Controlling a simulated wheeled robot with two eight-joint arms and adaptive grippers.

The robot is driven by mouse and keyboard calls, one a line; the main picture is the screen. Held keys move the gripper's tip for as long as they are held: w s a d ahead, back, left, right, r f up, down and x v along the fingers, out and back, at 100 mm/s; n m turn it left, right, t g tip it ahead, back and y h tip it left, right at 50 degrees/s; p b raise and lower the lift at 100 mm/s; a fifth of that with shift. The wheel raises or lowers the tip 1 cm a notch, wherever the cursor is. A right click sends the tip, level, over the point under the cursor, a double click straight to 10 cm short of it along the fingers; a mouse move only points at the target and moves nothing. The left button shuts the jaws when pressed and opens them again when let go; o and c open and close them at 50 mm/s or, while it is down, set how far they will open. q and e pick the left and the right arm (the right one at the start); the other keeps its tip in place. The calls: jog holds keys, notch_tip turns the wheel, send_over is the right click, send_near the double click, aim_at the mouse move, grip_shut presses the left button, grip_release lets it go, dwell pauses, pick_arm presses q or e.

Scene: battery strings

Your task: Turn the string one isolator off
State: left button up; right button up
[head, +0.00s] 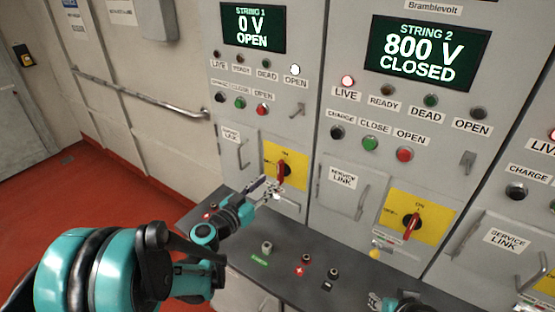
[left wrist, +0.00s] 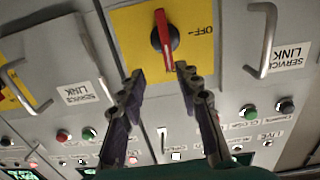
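The string one isolator is a red handle (head: 282,172) on a yellow plate (head: 270,152) below the String 1 display. In the left wrist view, which is upside down, the red handle (left wrist: 164,40) stands upright, and the OFF label lies to its side. My left gripper (head: 272,188) is in front of the plate. In the left wrist view its two fingers (left wrist: 160,74) are apart, with the handle just beyond the gap between the tips; no contact shows. My right gripper (head: 385,301) shows only in part at the bottom edge of the head view.
The String 1 display (head: 253,28) reads 0 V OPEN; String 2 (head: 427,52) reads 800 V CLOSED. The String 2 isolator (head: 412,226) is to the right. A dark shelf (head: 235,262) with small knobs lies below. Service-link doors with handles flank the isolator.

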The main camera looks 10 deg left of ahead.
aim_at(278, 168)
pick_arm(q)
jog(key=x, duration=0.5)
jog(key=a+x, duration=0.1)
jog(key=x, duration=0.2)
jog(key=shift+w+r+b, duration=0.3)
jog(key=shift+b, duration=0.05)
grip_shut()
